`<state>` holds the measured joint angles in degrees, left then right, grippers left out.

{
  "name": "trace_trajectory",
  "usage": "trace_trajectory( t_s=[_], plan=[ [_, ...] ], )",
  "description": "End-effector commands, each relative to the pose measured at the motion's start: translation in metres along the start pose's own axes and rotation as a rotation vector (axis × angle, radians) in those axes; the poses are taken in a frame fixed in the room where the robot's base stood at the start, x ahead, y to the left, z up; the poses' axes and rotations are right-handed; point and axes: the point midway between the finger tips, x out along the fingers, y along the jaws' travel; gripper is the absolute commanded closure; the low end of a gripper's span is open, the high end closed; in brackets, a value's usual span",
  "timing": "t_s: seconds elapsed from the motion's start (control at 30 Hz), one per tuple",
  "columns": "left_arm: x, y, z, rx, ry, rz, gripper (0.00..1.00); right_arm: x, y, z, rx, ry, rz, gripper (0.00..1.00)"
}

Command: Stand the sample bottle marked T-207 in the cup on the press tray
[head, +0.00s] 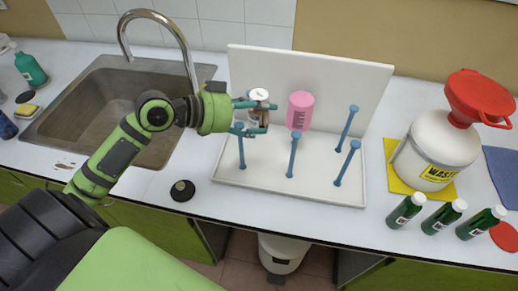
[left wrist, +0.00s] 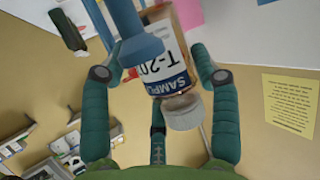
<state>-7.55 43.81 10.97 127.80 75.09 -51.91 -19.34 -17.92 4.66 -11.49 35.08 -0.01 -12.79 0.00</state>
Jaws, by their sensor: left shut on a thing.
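My left gripper (head: 262,112) is shut on a small brown sample bottle (head: 258,96) with a white cap, above the left part of a white pegboard tray. In the left wrist view the bottle (left wrist: 172,60) sits between the fingers of the gripper (left wrist: 158,75); its label reads SAMPLE and T-20, the last digit hidden. A blue peg (left wrist: 141,50) partly covers the bottle there; whether they touch I cannot tell. In the head view the cap is at the top. No cup or press tray can be made out. My right gripper is not in view.
The white tray (head: 225,172) has a tall back panel and several blue pegs (head: 347,162). A waste jug (head: 440,155) with red funnel and several green bottles (head: 443,217) stand right; a sink (head: 90,105) lies left.

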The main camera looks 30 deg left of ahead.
Motion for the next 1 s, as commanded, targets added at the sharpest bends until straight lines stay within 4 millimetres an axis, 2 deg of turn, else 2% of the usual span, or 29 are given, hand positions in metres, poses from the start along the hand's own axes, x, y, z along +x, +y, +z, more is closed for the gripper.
trace_trajectory(
  t_s=[0.03, 0.13, 0.33, 0.6, 0.8, 1.0],
  plan=[
    [0.005, -0.001, 0.013, -0.011, 0.001, 0.001, 0.75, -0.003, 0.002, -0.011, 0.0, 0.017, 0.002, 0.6],
    [0.015, -0.003, 0.038, -0.01, 0.001, 0.0, 0.75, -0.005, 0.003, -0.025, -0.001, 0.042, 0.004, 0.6],
    [0.031, -0.005, 0.077, -0.006, 0.001, 0.0, 0.75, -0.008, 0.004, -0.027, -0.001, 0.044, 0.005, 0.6],
    [0.042, -0.007, 0.102, -0.006, 0.0, 0.0, 0.75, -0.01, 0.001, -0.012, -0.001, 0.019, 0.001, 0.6],
    [0.051, -0.009, 0.126, -0.003, 0.002, -0.001, 0.75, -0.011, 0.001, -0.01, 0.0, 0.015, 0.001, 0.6],
    [0.052, -0.009, 0.128, 0.002, 0.002, -0.001, 0.75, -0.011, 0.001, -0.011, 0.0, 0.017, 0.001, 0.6]
  ],
)
